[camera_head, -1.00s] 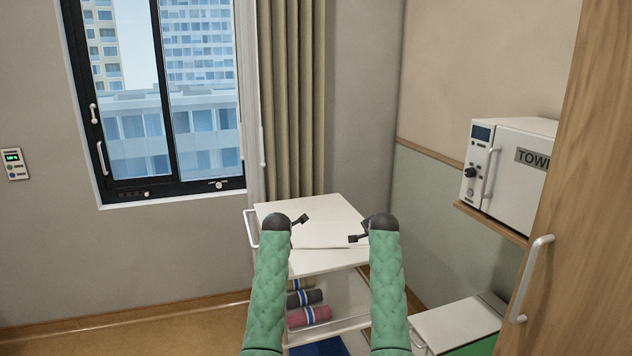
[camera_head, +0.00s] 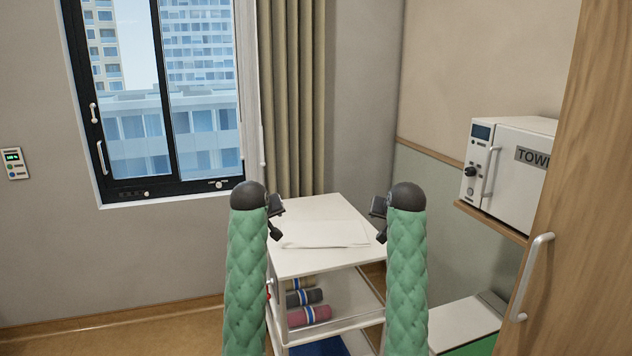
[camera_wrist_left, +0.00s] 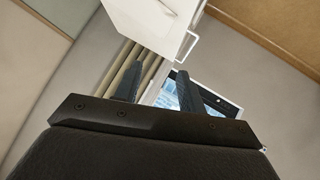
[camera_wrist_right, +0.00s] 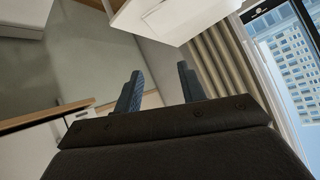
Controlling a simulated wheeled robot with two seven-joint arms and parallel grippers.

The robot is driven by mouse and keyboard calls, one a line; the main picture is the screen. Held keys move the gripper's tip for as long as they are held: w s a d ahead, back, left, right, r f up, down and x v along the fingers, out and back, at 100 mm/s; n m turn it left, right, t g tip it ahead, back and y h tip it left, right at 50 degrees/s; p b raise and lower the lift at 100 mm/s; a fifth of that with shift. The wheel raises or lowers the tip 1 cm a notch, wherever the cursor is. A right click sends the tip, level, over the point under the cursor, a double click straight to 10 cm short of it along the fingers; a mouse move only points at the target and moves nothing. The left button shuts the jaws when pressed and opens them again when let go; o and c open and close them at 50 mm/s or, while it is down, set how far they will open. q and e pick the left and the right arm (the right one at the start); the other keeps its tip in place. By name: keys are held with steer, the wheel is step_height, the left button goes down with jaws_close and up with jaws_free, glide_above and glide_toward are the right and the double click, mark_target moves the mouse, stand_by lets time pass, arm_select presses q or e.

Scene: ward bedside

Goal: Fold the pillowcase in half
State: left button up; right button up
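The white pillowcase (camera_head: 325,234) lies flat on the white top of the trolley (camera_head: 312,207), towards its front half. It is white on white, so its layers are hard to tell apart. My left gripper (camera_head: 275,222) is at the left side of the trolley top, and my right gripper (camera_head: 380,222) is at its right side. Both are above the cloth's level and apart from it. In the left wrist view the two fingers (camera_wrist_left: 157,88) stand apart with nothing between them. In the right wrist view the fingers (camera_wrist_right: 160,87) are also apart and empty.
Rolled towels (camera_head: 308,315) lie on the trolley's lower shelf. A towel warmer (camera_head: 520,165) sits on a wall shelf at the right, beside a wooden door (camera_head: 575,220). A window (camera_head: 155,110) and curtain (camera_head: 292,100) are behind.

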arm_select(q)
steer(key=s+a+f+m+g+b, duration=0.1)
steer(key=s+f+m+g+b, duration=0.1)
steer(key=s+f, duration=1.4)
steer(key=s+f+m+g+b, duration=0.2)
steer(key=s+f+g+b, duration=0.2)
steer(key=s+f, duration=1.2)
steer(key=s+a+f+m+g+b, duration=0.1)
steer(key=s+f+g+b, duration=0.2)
steer(key=s+f, duration=1.4)
steer(key=s, duration=1.4)
steer(key=shift+s+a+m, duration=0.3)
steer(key=shift+s+m, duration=0.05)
steer(key=shift+m, duration=0.05)
arm_select(e)
steer(key=s+a+f+n+g, duration=0.1)
steer(key=s+f+g, duration=0.2)
steer(key=s+f, duration=1.3)
steer(key=s+a+f+n+g, duration=0.1)
steer(key=s+f+n+g, duration=0.1)
steer(key=s+f, duration=1.4)
steer(key=s+a+f+n+g, duration=0.1)
steer(key=s+f+g, duration=0.3)
steer(key=s+f, duration=1.3)
steer(key=s, duration=1.4)
steer(key=shift+s+a+n, duration=0.2)
steer(key=shift+s+n, duration=0.1)
